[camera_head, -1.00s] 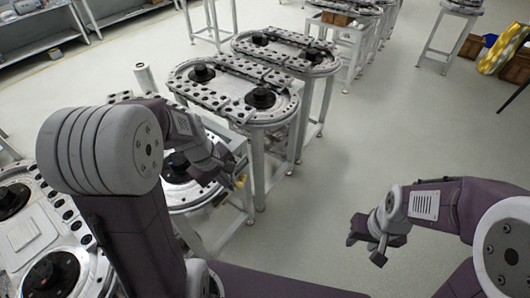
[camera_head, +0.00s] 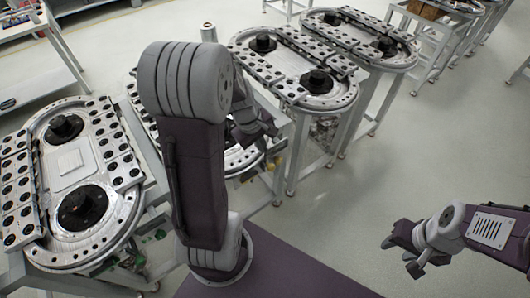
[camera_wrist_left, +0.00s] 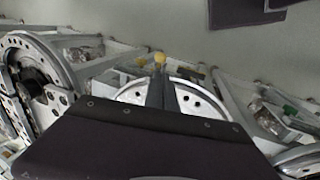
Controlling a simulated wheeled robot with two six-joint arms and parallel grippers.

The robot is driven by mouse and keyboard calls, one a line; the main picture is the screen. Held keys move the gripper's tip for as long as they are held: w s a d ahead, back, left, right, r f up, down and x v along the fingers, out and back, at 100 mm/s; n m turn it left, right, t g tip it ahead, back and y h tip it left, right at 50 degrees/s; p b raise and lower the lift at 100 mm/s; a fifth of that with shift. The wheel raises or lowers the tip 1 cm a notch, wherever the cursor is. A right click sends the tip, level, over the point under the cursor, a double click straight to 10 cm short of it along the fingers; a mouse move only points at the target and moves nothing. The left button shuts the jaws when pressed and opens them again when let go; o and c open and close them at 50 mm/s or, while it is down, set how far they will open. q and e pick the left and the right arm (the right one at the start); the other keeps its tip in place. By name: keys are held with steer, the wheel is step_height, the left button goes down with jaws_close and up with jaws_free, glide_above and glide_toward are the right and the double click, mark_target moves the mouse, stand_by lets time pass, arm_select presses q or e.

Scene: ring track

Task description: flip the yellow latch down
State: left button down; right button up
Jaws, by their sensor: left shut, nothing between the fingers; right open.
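The yellow latch (camera_wrist_left: 160,58) shows in the left wrist view as a small yellow knob just beyond my left fingertips. Its lower part is hidden by the fingers, and I cannot tell whether they touch it. My left gripper (camera_wrist_left: 157,82) is shut and empty, pointing at the rim of a round-ended ring track table. In the head view my left gripper (camera_head: 265,130) is over the near-right edge of that table (camera_head: 240,163), mostly dark against it. My right gripper (camera_head: 402,256) is open and empty over bare floor at the right.
Another ring track table (camera_head: 70,175) stands at the left, and two more (camera_head: 318,88) stand behind to the right, close together. Their white legs stand near my left arm. A grey cylinder (camera_head: 208,32) stands behind the arm. The floor (camera_head: 400,160) at the right is clear.

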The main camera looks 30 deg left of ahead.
arm_select(q)
steer(key=b+x, duration=0.3)
steer(key=x, duration=0.9)
steer(key=shift+s+a, duration=0.1)
arm_select(e)
step_height(320, 180, down, 3)
steer(key=shift+s+f, duration=0.1)
steer(key=shift+f, duration=0.1)
arm_select(q)
step_height(320, 180, down, 4)
steer(key=b, duration=0.4)
steer(key=shift+r+p, duration=0.4)
steer(key=shift+r, duration=0.05)
steer(key=p+v, duration=0.4)
steer(key=v, duration=0.1)
steer(key=shift+p, duration=0.35)
step_height(320, 180, up, 8)
steer(key=p, duration=0.2)
glide_above(269, 168)
steer(key=s+a, duration=0.2)
steer(key=s, duration=0.2)
steer(key=shift+w+d+r, duration=0.1)
steer(key=shift+w+d, duration=0.1)
steer(key=shift+w, duration=0.05)
arm_select(e)
steer(key=r, duration=0.1)
steer(key=s+r, duration=0.1)
steer(key=r, duration=0.1)
steer(key=shift+s+r, duration=0.15)
steer(key=shift+s, duration=0.1)
